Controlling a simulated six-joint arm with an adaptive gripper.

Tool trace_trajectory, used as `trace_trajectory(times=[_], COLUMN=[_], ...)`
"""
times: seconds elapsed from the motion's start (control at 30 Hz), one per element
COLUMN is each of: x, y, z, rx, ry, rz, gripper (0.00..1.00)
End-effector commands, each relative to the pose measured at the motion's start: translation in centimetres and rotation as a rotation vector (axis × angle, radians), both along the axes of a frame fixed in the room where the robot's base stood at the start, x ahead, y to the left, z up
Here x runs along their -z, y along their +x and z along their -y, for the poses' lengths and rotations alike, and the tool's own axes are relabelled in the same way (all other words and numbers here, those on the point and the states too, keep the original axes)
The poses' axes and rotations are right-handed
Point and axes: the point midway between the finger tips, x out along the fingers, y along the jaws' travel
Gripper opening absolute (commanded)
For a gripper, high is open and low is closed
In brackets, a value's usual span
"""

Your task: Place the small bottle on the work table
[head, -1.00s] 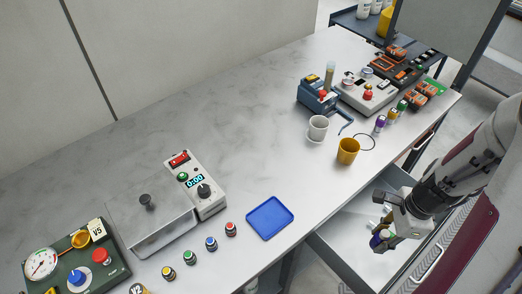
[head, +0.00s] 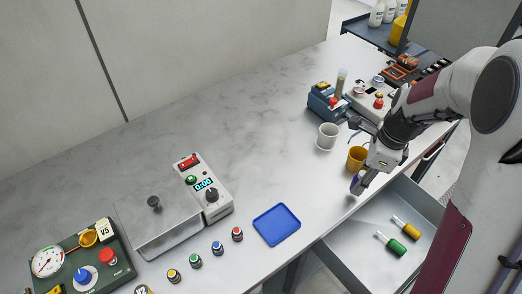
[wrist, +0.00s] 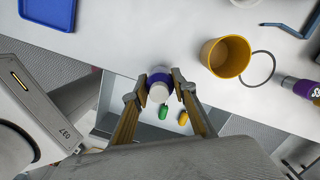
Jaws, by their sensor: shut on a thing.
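The small bottle (wrist: 159,90) has a pale cap and a blue-purple body. My gripper (wrist: 158,84) is shut on it in the wrist view.
A yellow mug (head: 356,158) and a white mug (head: 327,136) stand close by. The open drawer (head: 360,262) below holds a green-handled item (head: 392,244) and a yellow-handled item (head: 407,229). A blue tray (head: 277,225) lies to the left. The table between tray and mugs is clear.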

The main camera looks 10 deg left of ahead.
Motion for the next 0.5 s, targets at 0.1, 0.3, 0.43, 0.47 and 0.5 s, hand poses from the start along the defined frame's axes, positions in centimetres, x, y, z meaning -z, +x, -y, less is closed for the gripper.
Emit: trace_trajectory(times=[0.1, 0.3, 0.43, 0.47, 0.5], x=[-0.7, -2.0, -2.9, -3.1, -3.3], y=[1.0, 2.3, 2.9, 3.0, 3.1], z=[-2.5, -6.8, -9.8, -10.5, -11.4], rx=[0.006, 0.030, 0.046, 0.049, 0.055], ry=[0.000, 0.000, 0.000, 0.001, 0.001], rz=[0.002, 0.003, 0.002, 0.002, 0.002], gripper=[0.02, 0.02, 0.02, 0.02, 0.02])
